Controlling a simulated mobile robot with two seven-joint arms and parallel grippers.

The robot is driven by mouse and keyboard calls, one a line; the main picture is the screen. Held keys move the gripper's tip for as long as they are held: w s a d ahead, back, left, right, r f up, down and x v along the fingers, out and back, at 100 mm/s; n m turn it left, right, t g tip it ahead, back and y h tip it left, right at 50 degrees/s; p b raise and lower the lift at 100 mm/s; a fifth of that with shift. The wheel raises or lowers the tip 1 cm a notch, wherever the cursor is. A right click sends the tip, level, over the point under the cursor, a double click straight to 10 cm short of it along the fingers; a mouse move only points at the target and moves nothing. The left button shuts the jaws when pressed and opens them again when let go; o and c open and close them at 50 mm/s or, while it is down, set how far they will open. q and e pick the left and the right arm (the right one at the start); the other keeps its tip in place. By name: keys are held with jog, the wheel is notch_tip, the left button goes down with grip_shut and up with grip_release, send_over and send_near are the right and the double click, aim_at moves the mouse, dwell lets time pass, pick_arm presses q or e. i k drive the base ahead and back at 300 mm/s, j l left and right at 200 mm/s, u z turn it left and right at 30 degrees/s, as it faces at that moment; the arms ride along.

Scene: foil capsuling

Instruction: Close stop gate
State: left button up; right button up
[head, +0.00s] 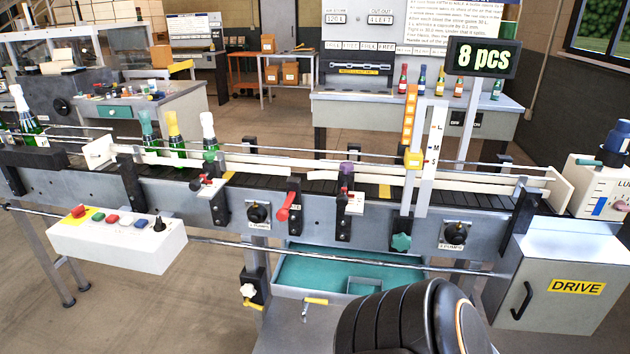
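A conveyor (330,196) runs across the view between rails. On its front side is a red lever handle (288,206) on a black bracket, hanging tilted down. A white plate (99,152) stands at the belt's left part and another white plate (559,187) at its right end. No label tells which of these belongs to the stop gate, nor whether the gate is open or shut. Bottles with a teal (147,124), a yellow (173,125) and a white top (208,127) stand on the belt at left. Neither gripper shows; a dark rounded arm link of mine is at the bottom.
A button box (115,245) juts out at front left. A grey DRIVE cabinet (560,285) stands at front right. Black knobs (258,214), a red-knobbed clamp (206,184) and a yellow-and-white scale post (411,130) line the conveyor. An open teal tray (325,268) sits below it.

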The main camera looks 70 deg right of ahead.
aim_at(282, 215)
jog(key=z, duration=1.5)
